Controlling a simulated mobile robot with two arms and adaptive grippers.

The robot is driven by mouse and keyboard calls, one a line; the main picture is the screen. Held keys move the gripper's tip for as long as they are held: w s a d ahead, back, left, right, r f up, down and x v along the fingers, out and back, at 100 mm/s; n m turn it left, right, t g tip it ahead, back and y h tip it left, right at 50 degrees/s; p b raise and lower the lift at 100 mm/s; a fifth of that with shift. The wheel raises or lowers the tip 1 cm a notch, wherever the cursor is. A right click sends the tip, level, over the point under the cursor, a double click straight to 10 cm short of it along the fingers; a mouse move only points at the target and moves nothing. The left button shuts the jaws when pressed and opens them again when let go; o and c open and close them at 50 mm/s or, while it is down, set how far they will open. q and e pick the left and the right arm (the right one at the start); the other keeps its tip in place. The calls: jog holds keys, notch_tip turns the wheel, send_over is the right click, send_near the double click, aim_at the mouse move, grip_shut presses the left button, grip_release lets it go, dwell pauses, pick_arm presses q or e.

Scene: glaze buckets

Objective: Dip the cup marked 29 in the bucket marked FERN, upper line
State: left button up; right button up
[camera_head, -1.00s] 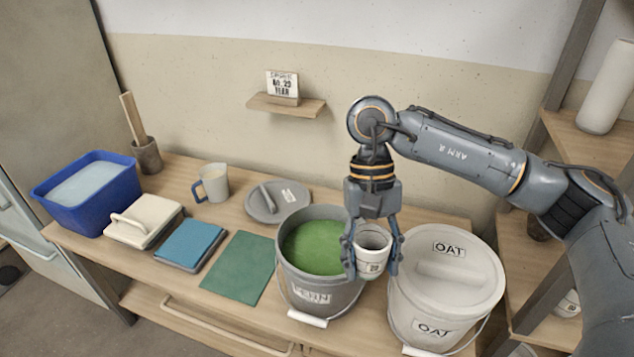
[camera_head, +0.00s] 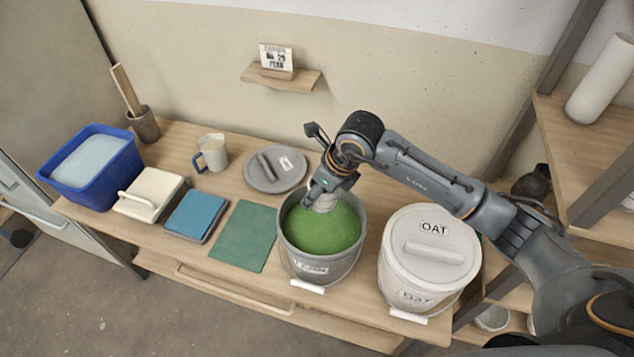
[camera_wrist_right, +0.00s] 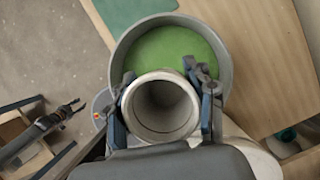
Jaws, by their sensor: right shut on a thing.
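The grey bucket (camera_head: 345,262) stands open at the bench front, with green glaze (camera_head: 322,232) inside. Its label is blurred but looks like FERN. My right gripper (camera_head: 320,193) is shut on a pale cup (camera_head: 327,203) at the bucket's far side, over the glaze. In the wrist view the cup (camera_wrist_right: 160,106) sits between the two fingers (camera_wrist_right: 165,90), its open mouth toward the camera. Its number is not visible. I cannot tell whether its base touches the glaze. My left gripper (camera_wrist_right: 62,115) seems to show at the wrist view's left; its jaws are unclear.
The lidded OAT bucket (camera_head: 420,275) stands close on the right. A loose grey lid (camera_head: 262,180) lies behind, near a mug (camera_head: 213,152). A green mat (camera_head: 243,238), blue pad (camera_head: 196,215), white-topped handled block (camera_head: 150,193) and blue tub (camera_head: 118,178) line the left.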

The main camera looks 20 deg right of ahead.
jog(key=shift+f, duration=0.25)
notch_tip(320, 180, down, 4)
jog(key=b, duration=0.2)
jog(key=shift+b, duration=0.3)
jog(key=shift+r, duration=0.3)
jog(key=shift+f+b, duration=2.1)
jog(key=shift+f, duration=0.1)
jog(key=shift+f, duration=0.15)
notch_tip(320, 180, down, 6)
jog(key=b, duration=0.5)
jog(key=shift+b, duration=0.35)
